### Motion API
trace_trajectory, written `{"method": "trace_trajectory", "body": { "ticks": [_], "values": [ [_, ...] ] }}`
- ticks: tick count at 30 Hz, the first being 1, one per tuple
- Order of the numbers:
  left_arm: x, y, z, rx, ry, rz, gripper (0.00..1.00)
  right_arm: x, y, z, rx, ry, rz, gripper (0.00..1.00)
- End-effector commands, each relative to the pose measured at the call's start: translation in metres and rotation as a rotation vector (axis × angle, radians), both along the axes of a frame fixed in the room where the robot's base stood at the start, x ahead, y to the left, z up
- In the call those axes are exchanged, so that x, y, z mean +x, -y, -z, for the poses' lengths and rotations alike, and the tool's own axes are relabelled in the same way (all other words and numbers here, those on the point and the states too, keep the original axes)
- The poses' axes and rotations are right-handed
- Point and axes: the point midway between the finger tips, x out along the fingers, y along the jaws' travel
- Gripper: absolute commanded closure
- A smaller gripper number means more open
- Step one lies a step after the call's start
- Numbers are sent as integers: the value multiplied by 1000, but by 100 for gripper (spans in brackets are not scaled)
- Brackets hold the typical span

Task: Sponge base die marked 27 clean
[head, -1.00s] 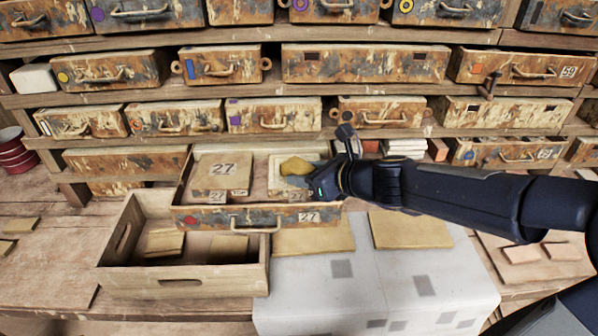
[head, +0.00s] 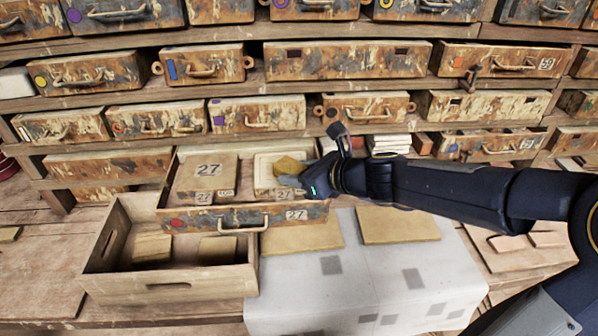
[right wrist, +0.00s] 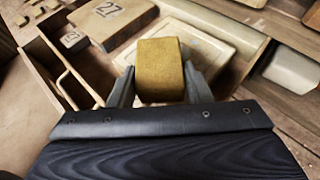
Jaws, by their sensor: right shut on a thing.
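My right gripper (head: 292,177) is shut on a yellow sponge (head: 290,165). The sponge also shows between the two fingers in the right wrist view (right wrist: 160,70). It is over a pale square die (head: 263,172) in the right part of the open drawer marked 27 (head: 275,214). I cannot tell whether the sponge touches the die. A wooden block marked 27 (head: 208,172), with smaller numbered tags at its front, lies in the drawer's left part. It shows at the top left of the right wrist view (right wrist: 108,12). My left gripper is not in view.
A wooden crate (head: 168,291) with several yellowish pieces stands at the drawer's front left. Yellowish tiles (head: 398,225) lie on a pale cloth (head: 400,285) in front. Shelves of rusty drawers (head: 345,62) rise behind.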

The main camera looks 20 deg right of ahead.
Motion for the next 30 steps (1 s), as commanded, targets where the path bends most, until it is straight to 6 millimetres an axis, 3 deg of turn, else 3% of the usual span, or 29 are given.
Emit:
{"method": "trace_trajectory", "body": {
  "ticks": [20,30],
  "values": [
    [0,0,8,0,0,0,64,1,0,8,0,0,0,75],
    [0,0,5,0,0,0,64,17,4,7,0,0,0,75]
  ]
}}
